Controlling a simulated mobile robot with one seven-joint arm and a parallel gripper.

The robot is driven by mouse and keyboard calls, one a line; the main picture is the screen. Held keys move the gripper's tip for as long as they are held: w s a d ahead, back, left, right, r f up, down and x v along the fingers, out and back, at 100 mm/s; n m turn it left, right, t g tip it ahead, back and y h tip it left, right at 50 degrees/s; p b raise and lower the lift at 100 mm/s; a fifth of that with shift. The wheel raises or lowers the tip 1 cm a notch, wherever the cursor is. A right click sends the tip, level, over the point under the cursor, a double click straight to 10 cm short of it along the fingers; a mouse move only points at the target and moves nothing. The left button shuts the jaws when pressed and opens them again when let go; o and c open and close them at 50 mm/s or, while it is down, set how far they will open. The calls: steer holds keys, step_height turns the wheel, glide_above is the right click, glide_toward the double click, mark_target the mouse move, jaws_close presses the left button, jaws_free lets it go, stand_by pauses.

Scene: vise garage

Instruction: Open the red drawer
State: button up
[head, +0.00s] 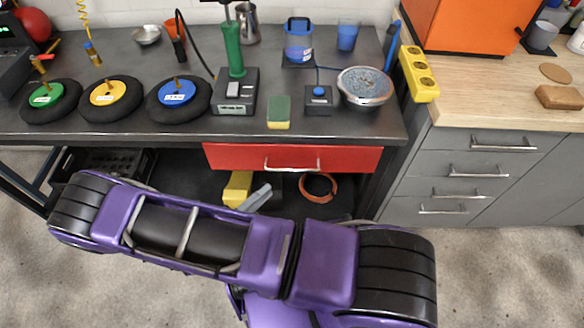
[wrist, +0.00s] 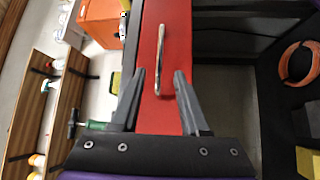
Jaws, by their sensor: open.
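The red drawer (head: 340,158) sits under the dark workbench in the head view, and its front looks flush with the bench frame. Its silver bar handle (head: 292,166) runs along the front. In the wrist view the red drawer front (wrist: 178,40) runs up the picture and the handle (wrist: 158,62) stands out from it. My gripper (wrist: 162,82) is open, with one dark finger on each side of the handle's near end. Nothing is held, and I cannot tell whether a finger touches the drawer. In the head view my purple arm hides the floor in front, and the gripper is not clearly seen.
The workbench top (head: 200,142) carries wheels, a green-handled tool and bowls. Below the drawer is an open shelf with a yellow object (head: 237,188) and an orange coil (head: 318,188). Grey cabinet drawers (head: 480,170) stand to the right. Concrete floor is clear at the right.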

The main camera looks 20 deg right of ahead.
mark_target(292, 169)
steer(key=x, duration=1)
steer(key=shift+d, duration=0.2)
jaws_close()
stand_by(1.0)
